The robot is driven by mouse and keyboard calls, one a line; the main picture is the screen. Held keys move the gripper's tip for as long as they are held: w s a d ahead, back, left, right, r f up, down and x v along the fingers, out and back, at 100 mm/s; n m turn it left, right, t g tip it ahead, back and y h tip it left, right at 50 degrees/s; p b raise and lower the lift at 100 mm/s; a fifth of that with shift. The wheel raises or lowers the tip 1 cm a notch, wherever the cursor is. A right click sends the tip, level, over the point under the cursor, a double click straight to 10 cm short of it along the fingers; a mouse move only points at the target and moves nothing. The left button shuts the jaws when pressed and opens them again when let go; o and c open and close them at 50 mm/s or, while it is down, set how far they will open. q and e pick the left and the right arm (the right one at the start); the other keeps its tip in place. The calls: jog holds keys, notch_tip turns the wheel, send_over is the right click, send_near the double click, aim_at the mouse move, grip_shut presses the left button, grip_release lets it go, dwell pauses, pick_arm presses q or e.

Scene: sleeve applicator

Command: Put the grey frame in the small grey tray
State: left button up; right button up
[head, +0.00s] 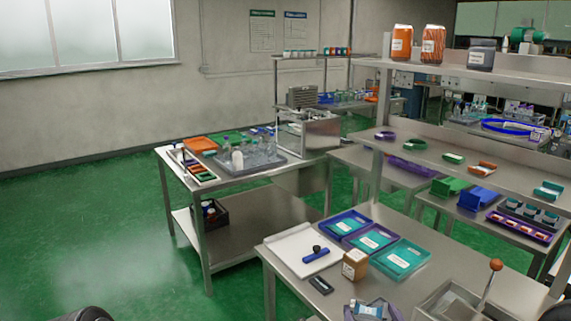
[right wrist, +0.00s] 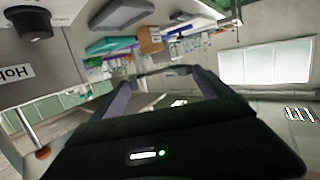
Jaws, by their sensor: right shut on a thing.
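My right gripper (right wrist: 165,78) shows in the right wrist view, its two dark fingers closed on a thin grey piece (right wrist: 164,71) that spans between the tips. It looks like the grey frame, seen nearly edge-on, so its full shape is hidden. I cannot make out the frame or the right fingertips in the head view; only a dark part of mine shows at the bottom right. My left gripper is not in view. A small greyish tray (head: 398,316) holding a blue-and-white item is cut off at the head view's bottom edge; I cannot tell whether it is the small grey tray.
Blue, purple and teal trays (head: 402,260) lie on the near bench beside a white board (head: 283,240) and a brown box (head: 355,264). Coloured holders line the shelf (head: 425,160) above. Green floor is open at left.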

jog(key=shift+s+r, duration=0.25)
jog(key=shift+s, duration=0.25)
jog(key=shift+s+r, duration=0.2)
jog(key=shift+s, duration=0.3)
jog(key=shift+w, duration=0.1)
jog(key=shift+s, duration=0.45)
